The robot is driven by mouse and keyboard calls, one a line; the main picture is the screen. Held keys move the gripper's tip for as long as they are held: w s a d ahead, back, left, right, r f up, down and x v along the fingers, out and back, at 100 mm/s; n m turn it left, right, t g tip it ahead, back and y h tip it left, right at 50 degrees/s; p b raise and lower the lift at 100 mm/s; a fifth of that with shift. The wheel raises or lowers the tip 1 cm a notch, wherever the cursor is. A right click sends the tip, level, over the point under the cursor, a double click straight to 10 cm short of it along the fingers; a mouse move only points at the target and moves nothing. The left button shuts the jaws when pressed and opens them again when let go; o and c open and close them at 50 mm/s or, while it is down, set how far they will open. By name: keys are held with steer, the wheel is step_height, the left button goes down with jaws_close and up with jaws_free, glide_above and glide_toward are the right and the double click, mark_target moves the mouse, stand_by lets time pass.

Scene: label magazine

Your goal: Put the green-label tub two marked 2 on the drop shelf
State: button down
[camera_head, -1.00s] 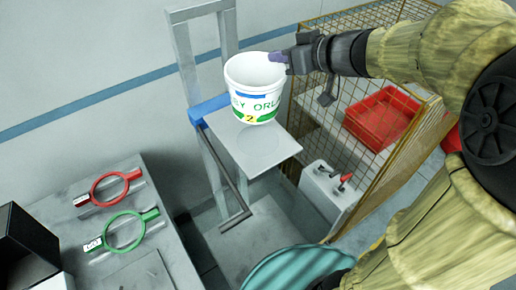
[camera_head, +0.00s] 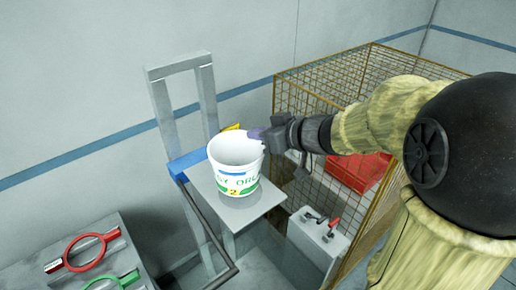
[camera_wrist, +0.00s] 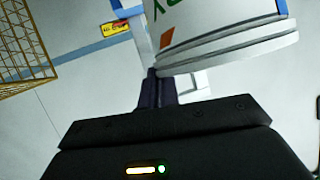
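The white tub (camera_head: 238,168) has a green-edged label with a yellow 2 and the letters "SY ORL". It is upright over the grey drop shelf (camera_head: 262,205), its base overlapping the plate in the head view. I cannot tell whether it touches the plate. My gripper (camera_head: 258,134) is at the tub's right rim, its purple fingers closed on the wall. In the wrist view the fingers (camera_wrist: 155,90) are together at the rim, and the tub (camera_wrist: 225,28) fills the upper right; its far side is hidden.
A grey frame (camera_head: 165,110) with a blue piece (camera_head: 190,163) stands at the shelf's back left. A wire cage (camera_head: 310,100) holding a red crate (camera_head: 360,172) is to the right. A bench at lower left holds red (camera_head: 85,252) and green rings.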

steer(key=shift+s, duration=0.15)
steer(key=shift+f, duration=1.9)
steer(key=c, duration=1.6)
jaws_free()
steer(key=shift+r, duration=0.1)
steer(key=b, duration=0.1)
glide_toward(259, 146)
steer(key=shift+s+d+r, duration=0.1)
steer(key=shift+s+d, duration=0.1)
steer(key=shift+d, duration=0.45)
